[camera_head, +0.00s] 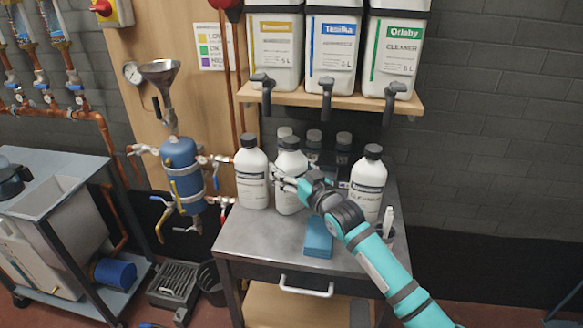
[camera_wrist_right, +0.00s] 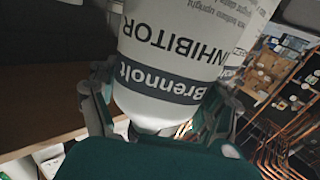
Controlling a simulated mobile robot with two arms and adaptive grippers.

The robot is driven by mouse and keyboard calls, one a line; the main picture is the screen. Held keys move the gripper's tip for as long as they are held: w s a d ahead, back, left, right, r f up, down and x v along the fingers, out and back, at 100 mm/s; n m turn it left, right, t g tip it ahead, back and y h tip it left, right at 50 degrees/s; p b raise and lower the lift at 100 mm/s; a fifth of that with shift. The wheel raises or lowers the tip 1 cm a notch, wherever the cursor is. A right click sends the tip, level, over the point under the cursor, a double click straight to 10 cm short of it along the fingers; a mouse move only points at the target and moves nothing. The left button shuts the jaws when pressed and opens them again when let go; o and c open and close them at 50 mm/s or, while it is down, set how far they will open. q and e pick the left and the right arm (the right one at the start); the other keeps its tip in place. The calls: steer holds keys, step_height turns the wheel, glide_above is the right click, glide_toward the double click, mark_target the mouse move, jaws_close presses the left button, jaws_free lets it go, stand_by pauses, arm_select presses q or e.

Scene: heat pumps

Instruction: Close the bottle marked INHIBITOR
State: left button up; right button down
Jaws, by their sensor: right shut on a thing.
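The bottle marked INHIBITOR shows large in the right wrist view (camera_wrist_right: 165,50), its label upside down in the picture. My right gripper (camera_wrist_right: 160,112) has a finger on each side of it, near the shoulder. There my right gripper (camera_head: 284,178) comes in from the right and is shut on this bottle. In the wrist view the cap is hidden. My left gripper is not in view.
A white bottle (camera_head: 252,175) stands close on the left, and a CLEANER bottle (camera_head: 368,188) stands on the right. Several smaller capped containers are behind. A blue block (camera_head: 318,238) lies on the bench (camera_head: 250,235) in front. A shelf (camera_head: 330,99) with dispensing taps hangs above.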

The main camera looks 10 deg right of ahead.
steer(key=shift+f, duration=0.15)
jaws_free()
steer(key=shift+s, duration=0.1)
steer(key=v, duration=1.1)
steer(key=shift+s+b, duration=0.4)
steer(key=shift+b, duration=0.05)
steer(key=shift+d, duration=0.15)
